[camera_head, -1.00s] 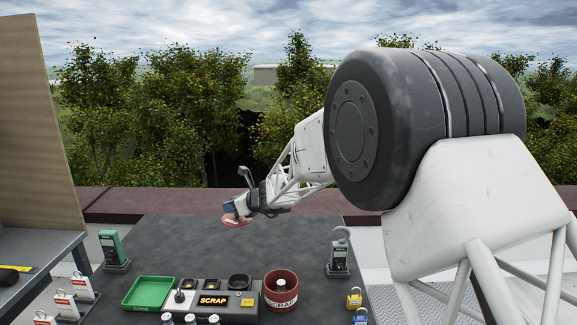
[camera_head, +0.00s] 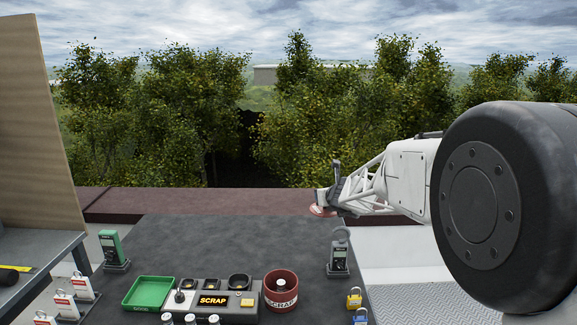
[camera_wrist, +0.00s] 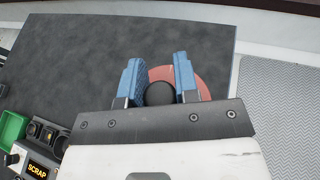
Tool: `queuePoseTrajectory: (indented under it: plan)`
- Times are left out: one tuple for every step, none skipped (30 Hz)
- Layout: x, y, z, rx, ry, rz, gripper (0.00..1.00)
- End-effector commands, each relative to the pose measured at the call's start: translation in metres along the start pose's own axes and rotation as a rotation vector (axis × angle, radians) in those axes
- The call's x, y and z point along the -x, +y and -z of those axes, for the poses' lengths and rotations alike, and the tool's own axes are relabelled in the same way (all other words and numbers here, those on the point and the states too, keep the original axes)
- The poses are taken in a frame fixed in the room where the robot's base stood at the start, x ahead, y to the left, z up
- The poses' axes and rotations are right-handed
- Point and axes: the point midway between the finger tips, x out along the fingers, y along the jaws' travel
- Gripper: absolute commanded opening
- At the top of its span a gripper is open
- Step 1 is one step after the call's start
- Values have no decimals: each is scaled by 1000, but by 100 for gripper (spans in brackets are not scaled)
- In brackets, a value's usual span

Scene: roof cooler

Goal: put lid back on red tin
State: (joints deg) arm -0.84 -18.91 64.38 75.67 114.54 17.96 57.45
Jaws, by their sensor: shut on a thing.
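The red tin (camera_head: 281,299), a round open-topped can marked SCRAP, stands at the front middle of the dark table in the head view. My gripper (camera_head: 325,203) is raised near the table's far right part, well behind and to the right of the tin. It holds the red lid (camera_head: 320,211), seen nearly edge-on there. In the wrist view the blue fingers of my gripper (camera_wrist: 158,88) are shut on the lid's black round knob (camera_wrist: 159,94), and the red disc (camera_wrist: 203,84) shows around and beside them. The tin is out of the wrist view.
A green tray (camera_head: 149,293) and a control box with a SCRAP display (camera_head: 213,300) stand left of the tin. Grey meters stand at the right (camera_head: 339,257) and a green meter (camera_head: 112,248) at the left. Yellow and blue padlocks (camera_head: 354,298) lie front right. The table's middle is clear.

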Motion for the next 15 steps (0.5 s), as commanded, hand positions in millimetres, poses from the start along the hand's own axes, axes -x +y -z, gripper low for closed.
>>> queuePoseTrajectory:
  plan:
    - [6,-12,2,-10,-1,28,5]
    - [8,-19,4,-18,-1,44,5]
    - [12,-27,6,-27,-1,65,5]
    - [15,-33,7,-33,-1,80,5]
    - [17,-39,9,-39,-1,94,5]
    - [21,-46,10,-46,-1,114,5]
    - [24,-52,13,-53,-1,128,5]
    - [26,-58,14,-58,-1,141,5]
    - [30,-64,16,-65,-1,159,5]
    - [32,-69,18,-70,-1,171,5]
    - [34,-74,20,-75,-1,183,5]
    - [38,-80,21,-82,-2,199,5]
    - [40,-84,22,-87,-2,211,5]
    - [42,-88,24,-90,-1,221,5]
    - [45,-93,26,-95,-2,233,5]
